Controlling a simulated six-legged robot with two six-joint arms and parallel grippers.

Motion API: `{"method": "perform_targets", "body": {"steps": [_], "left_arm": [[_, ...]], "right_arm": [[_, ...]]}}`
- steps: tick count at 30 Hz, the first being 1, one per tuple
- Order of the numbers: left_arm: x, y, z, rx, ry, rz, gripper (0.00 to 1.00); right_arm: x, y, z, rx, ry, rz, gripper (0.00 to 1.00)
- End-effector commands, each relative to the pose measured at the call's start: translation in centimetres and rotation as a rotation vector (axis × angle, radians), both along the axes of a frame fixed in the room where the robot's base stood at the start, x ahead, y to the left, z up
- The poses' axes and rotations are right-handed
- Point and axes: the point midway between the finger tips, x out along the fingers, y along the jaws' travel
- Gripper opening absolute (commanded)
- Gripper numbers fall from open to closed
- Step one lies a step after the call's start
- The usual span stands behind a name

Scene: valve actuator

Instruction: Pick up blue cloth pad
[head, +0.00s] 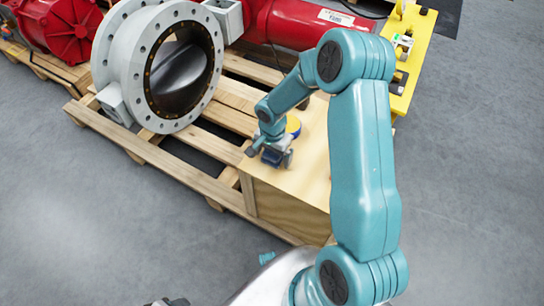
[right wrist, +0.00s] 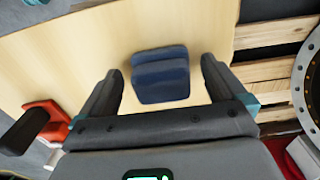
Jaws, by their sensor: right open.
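The blue cloth pad (right wrist: 160,76) is a folded dark blue block lying on the pale wooden top (right wrist: 60,55) in the right wrist view. My right gripper (right wrist: 162,70) is open, with one finger on each side of the pad and a visible gap on both sides. It holds nothing. In the head view my right gripper (head: 272,153) is low over the left part of the wooden box's top (head: 312,165), and the pad is mostly hidden by it. A dark part at the bottom edge may be my left gripper (head: 165,302); its jaws cannot be made out.
A grey flanged valve (head: 175,68) stands on the wooden pallet (head: 170,160) left of the box. A red actuator (head: 300,22) lies behind. A red-orange item (right wrist: 45,118) shows at the wrist view's left.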

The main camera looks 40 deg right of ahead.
Motion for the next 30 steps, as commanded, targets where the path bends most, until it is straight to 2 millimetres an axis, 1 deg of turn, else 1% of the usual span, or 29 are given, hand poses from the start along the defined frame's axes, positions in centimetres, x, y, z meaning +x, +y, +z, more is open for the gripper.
{"method": "perform_targets", "body": {"steps": [6, 7, 8, 9, 11, 12, 20, 23, 26, 29, 30], "left_arm": [[0.0, 0.0, 0.0, 0.0, 0.0, 0.0, 0.5], [0.0, 0.0, 0.0, 0.0, 0.0, 0.0, 0.5], [0.0, 0.0, 0.0, 0.0, 0.0, 0.0, 0.5], [0.0, 0.0, 0.0, 0.0, 0.0, 0.0, 0.5], [0.0, 0.0, 0.0, 0.0, 0.0, 0.0, 0.5], [0.0, 0.0, 0.0, 0.0, 0.0, 0.0, 0.5], [0.0, 0.0, 0.0, 0.0, 0.0, 0.0, 0.5], [0.0, 0.0, 0.1, 0.0, 0.0, 0.0, 0.5], [0.0, 0.0, 0.4, 0.0, 0.0, 0.0, 0.5], [0.0, 0.0, 0.7, 0.0, 0.0, 0.0, 0.5], [0.0, 0.0, 0.9, 0.0, 0.0, 0.0, 0.5]], "right_arm": [[0.2, -0.1, -0.1, -0.001, -0.001, 0.0, 0.98], [0.2, -0.1, -0.1, -0.001, -0.001, 0.0, 0.91], [0.3, 0.0, -0.1, -0.001, -0.001, 0.0, 0.82], [0.3, 0.0, -0.1, -0.001, -0.001, 0.0, 0.69], [0.3, 0.0, -0.1, -0.001, -0.001, 0.0, 0.49], [0.3, 0.0, -0.1, -0.001, -0.001, 0.0, 0.37], [0.3, 0.0, 0.0, -0.001, -0.001, 0.0, 0.36], [0.3, 0.0, 0.4, -0.001, -0.002, 0.0, 0.36], [0.4, -0.1, 1.3, -0.002, -0.004, 0.0, 0.36], [0.4, -0.1, 3.1, -0.003, -0.005, 0.0, 0.36], [0.4, -0.1, 4.1, -0.003, -0.007, -0.001, 0.36]]}}
